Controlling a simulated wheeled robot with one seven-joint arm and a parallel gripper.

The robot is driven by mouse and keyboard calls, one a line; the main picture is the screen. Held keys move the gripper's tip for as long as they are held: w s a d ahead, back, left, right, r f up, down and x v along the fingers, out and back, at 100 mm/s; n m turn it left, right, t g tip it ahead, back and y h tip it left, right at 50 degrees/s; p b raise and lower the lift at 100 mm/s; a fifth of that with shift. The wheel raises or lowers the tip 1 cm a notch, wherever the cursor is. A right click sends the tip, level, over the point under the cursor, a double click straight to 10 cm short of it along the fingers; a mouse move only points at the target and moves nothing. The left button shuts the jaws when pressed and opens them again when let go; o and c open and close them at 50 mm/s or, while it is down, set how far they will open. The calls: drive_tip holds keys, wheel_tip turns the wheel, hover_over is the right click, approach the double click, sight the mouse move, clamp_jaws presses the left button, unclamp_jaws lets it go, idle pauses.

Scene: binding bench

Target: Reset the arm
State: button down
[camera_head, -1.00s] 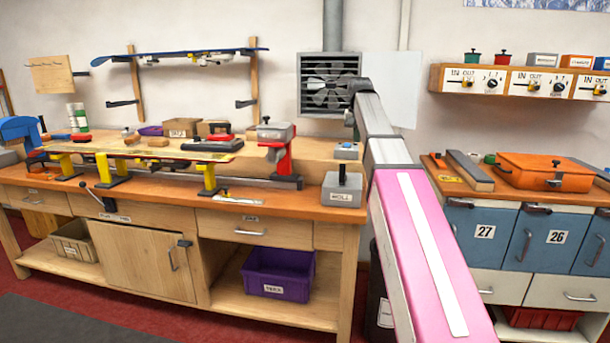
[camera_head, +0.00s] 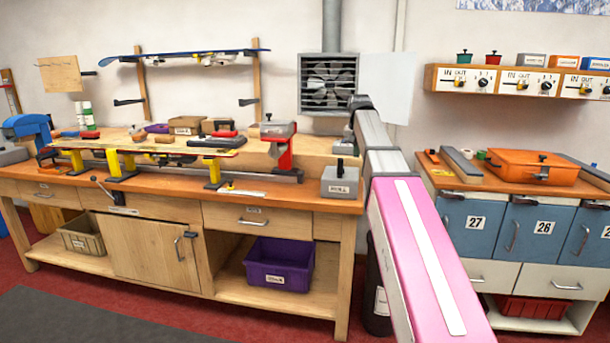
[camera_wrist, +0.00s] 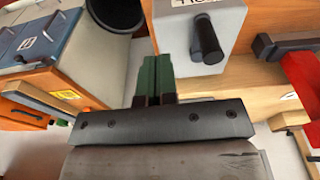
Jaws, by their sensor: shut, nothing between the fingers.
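My gripper (camera_wrist: 156,78) shows in the wrist view with its two green fingers together and nothing between them. In the head view my arm reaches forward at right of centre, and its gripper end cannot be made out there. In the wrist view the fingers lie in front of the gap between a grey box with a black handle (camera_wrist: 198,38) and the blue-fronted cabinet (camera_wrist: 45,45). They appear apart from both. The grey box also stands on the right end of the wooden bench in the head view (camera_head: 340,183).
The wooden bench (camera_head: 275,214) carries a red-and-grey clamp (camera_head: 280,145) and a long work rail. A purple bin (camera_head: 279,265) sits on its lower shelf. The blue-fronted cabinet (camera_head: 477,225) bears an orange case (camera_head: 532,166). A black bin (camera_head: 377,305) stands between.

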drive_tip(key=s+f, duration=0.4)
drive_tip(key=f, duration=0.5)
drive_tip(key=s+f+n, duration=0.1)
drive_tip(key=s+f, duration=0.2)
drive_tip(key=f, duration=0.5)
drive_tip(key=s+f, duration=0.4)
drive_tip(key=f, duration=0.5)
drive_tip(key=s+f+n+g, duration=0.1)
drive_tip(key=s+f, duration=1.5)
drive_tip(key=f, duration=0.1)
drive_tip(key=shift+f+g, duration=0.3)
drive_tip(key=shift+f, duration=0.1)
